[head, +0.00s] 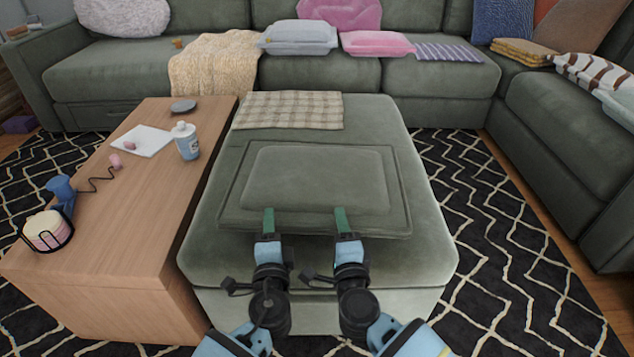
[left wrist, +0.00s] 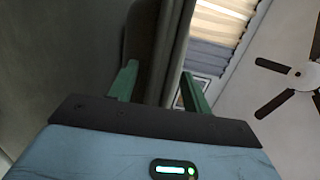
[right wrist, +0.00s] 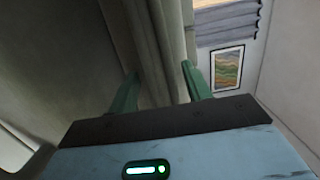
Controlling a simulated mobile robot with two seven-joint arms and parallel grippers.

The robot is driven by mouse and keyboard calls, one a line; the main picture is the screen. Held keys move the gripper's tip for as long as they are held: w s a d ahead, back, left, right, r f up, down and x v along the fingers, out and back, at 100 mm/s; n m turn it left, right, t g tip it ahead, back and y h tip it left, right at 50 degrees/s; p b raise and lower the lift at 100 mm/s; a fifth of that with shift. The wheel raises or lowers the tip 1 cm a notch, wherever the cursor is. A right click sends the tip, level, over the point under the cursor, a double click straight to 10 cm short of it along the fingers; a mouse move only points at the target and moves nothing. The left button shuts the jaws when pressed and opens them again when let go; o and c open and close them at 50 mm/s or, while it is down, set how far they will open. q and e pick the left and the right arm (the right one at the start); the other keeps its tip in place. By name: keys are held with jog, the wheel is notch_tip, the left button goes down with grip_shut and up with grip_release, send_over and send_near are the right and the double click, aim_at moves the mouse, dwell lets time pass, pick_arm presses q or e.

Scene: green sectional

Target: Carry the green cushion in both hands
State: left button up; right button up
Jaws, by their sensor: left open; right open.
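The green cushion (head: 315,180) is a flat rectangle with a raised centre, lying on the green ottoman (head: 300,268). Its near edge faces me. My left gripper (head: 268,222) is at the left part of that edge and my right gripper (head: 342,222) at the right part. In the left wrist view the cushion's edge (left wrist: 168,50) runs between the open fingers (left wrist: 160,88). In the right wrist view the edge (right wrist: 166,45) also lies between the open fingers (right wrist: 162,90). In the head view the lower fingers are hidden.
A wooden table (head: 150,215) stands close along the ottoman's left side, holding a bottle (head: 187,142) and a candle in a holder (head: 46,231). A plaid cloth (head: 290,110) lies at the ottoman's far end. The sectional (head: 440,95) wraps behind and right; patterned rug floor (head: 500,240) is clear at right.

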pick_arm(q)
grip_shut()
pick_arm(e)
grip_shut()
